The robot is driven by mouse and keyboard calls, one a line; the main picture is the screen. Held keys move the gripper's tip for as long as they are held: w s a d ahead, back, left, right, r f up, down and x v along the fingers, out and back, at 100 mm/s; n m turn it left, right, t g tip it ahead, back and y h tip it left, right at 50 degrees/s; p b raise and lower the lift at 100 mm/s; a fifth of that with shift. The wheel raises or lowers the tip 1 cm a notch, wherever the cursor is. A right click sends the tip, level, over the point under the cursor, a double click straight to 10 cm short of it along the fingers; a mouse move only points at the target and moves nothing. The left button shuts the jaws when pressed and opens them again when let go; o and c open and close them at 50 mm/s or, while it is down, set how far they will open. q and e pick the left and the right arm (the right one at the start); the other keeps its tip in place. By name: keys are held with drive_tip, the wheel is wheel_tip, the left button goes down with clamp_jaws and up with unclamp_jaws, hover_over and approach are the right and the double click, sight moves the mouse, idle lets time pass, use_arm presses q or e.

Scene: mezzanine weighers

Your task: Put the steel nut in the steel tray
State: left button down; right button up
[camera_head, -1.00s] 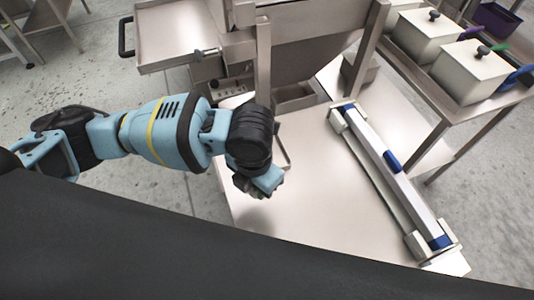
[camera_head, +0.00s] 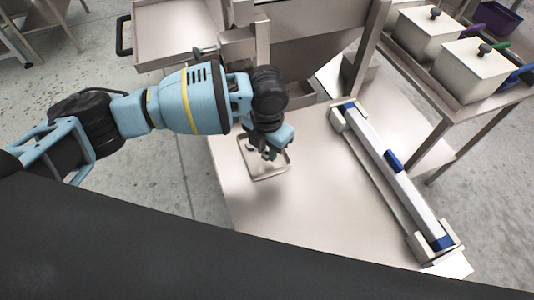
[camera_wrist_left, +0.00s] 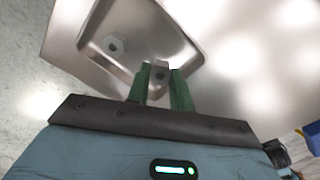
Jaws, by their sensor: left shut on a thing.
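The steel tray (camera_head: 267,178) is a shallow rectangular tray on the bench top, partly hidden by my left gripper (camera_head: 270,155). In the left wrist view the tray (camera_wrist_left: 150,27) fills the upper middle. My left gripper (camera_wrist_left: 164,84) has green fingers shut on a small grey steel nut (camera_wrist_left: 160,73) with a dark hole. The nut is over the tray's near part; I cannot tell whether it touches the floor of the tray. Another hexagonal grey nut (camera_wrist_left: 115,44) lies in the tray towards its left side. My right gripper is not in view.
A long pale beam with blue parts (camera_head: 397,175) lies along the bench's right side. Lidded white containers (camera_head: 470,72) stand on a rack at the back right. A steel hopper frame (camera_head: 310,35) rises behind the tray. The bench's front middle (camera_head: 310,210) is clear.

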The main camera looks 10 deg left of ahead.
sight(267, 153)
use_arm(q)
drive_tip(key=shift+f, duration=1.4)
drive_tip(key=shift+s+f, duration=0.1)
drive_tip(key=shift+f, duration=0.1)
drive_tip(key=c, duration=1.2)
unclamp_jaws()
drive_tip(key=shift+c, duration=0.2)
wheel_tip(267, 153, up, 12)
drive_tip(key=shift+r+p, duration=0.2)
drive_tip(key=shift+p, duration=0.15)
